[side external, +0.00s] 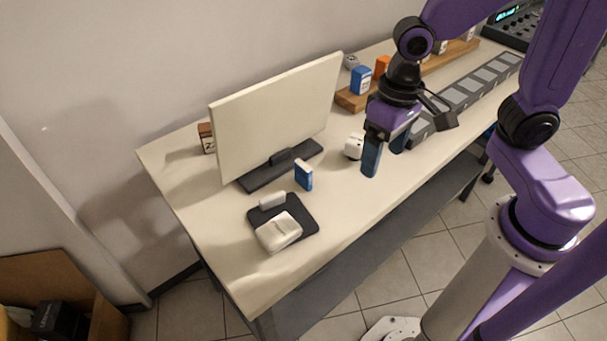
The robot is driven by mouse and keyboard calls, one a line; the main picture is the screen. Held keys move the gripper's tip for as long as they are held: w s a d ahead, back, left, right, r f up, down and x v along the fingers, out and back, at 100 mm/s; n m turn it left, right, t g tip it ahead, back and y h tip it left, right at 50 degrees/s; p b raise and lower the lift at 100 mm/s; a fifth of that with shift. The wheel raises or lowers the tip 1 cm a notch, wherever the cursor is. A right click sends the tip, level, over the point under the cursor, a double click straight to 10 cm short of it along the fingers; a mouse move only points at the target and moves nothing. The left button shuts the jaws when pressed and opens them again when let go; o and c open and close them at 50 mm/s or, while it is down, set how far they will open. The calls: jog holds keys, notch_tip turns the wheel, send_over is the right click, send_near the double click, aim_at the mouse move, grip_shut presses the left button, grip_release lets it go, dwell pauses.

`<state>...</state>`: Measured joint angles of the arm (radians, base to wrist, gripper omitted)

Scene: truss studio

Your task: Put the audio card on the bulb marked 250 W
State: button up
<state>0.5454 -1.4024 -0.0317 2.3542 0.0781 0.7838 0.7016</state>
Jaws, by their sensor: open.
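My gripper (384,162) is open and points down over the desk, right of the monitor, with nothing seen between its fingers. A small white object (353,147) lies on the desk just left of the fingers, apart from them as far as I can tell. A small blue upright box with a white top (304,176) stands in front of the monitor. A blue box (361,80) and an orange item (382,66) are on the wooden board at the back. No 250 W marking is readable, and I cannot tell which thing is the audio card or the bulb.
A monitor (275,115) stands on the desk (330,205). A dark pad (309,214) holds white objects (279,231). A wooden board (352,99) and a row of grey panels (462,93) lie farther back. The desk's front strip is clear.

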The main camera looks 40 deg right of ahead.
jog(key=w+a+f+m, duration=0.3)
jog(key=w+a+m, duration=0.1)
jog(key=w+m, duration=0.45)
jog(key=m, duration=1)
send_over(304, 165)
jog(key=shift+y, duration=0.3)
jog(key=f, duration=0.4)
jog(key=shift+s, duration=0.35)
jog(key=shift+w+f+m, duration=0.25)
jog(key=shift+w+m, duration=0.05)
jog(key=shift+m, duration=0.05)
jog(key=shift+a+f, duration=0.2)
jog(key=shift+f, duration=3.55)
jog(key=shift+c, duration=0.3)
jog(key=c, duration=1.1)
jog(key=shift+r, duration=0.1)
